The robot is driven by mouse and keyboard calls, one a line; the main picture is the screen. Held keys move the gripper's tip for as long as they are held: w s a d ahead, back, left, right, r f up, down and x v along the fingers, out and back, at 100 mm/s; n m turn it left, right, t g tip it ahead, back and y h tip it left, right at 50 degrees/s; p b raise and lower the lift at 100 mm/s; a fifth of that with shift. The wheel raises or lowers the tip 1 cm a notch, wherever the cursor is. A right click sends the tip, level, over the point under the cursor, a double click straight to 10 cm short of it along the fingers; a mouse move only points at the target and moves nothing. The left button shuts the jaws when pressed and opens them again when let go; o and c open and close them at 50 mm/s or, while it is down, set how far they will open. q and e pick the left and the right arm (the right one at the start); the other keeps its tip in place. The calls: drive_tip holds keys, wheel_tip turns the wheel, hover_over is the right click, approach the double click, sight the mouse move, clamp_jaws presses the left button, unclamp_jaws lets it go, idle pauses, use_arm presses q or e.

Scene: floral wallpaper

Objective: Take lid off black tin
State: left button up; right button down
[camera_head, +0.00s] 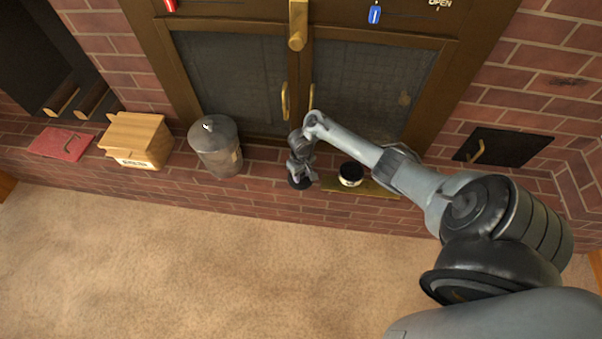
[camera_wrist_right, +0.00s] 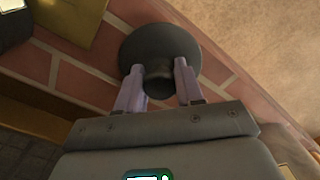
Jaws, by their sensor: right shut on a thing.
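My right gripper (camera_head: 301,168) is shut on the knob of a round dark lid (camera_head: 300,184). In the right wrist view its two fingers (camera_wrist_right: 158,78) pinch the knob from both sides, and the lid's disc (camera_wrist_right: 150,40) spreads out beyond them. The black tin (camera_head: 351,174), with a pale label, stands on a flat yellowish plate to the right of the lid. The lid is apart from the tin. Part of the tin shows in the top left corner of the right wrist view (camera_wrist_right: 14,28). My left gripper is not in view.
The yellowish plate (camera_head: 376,188) lies on a brick ledge before glass doors with brass handles (camera_head: 285,101). A grey metal bin (camera_head: 216,150), a wooden box (camera_head: 137,140) and a red book-like object (camera_head: 60,144) stand to the left. Beige carpet (camera_head: 200,260) lies clear in front.

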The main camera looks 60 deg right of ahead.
drive_tip(key=shift+f, duration=0.3)
drive_tip(key=shift+c, duration=0.2)
unclamp_jaws()
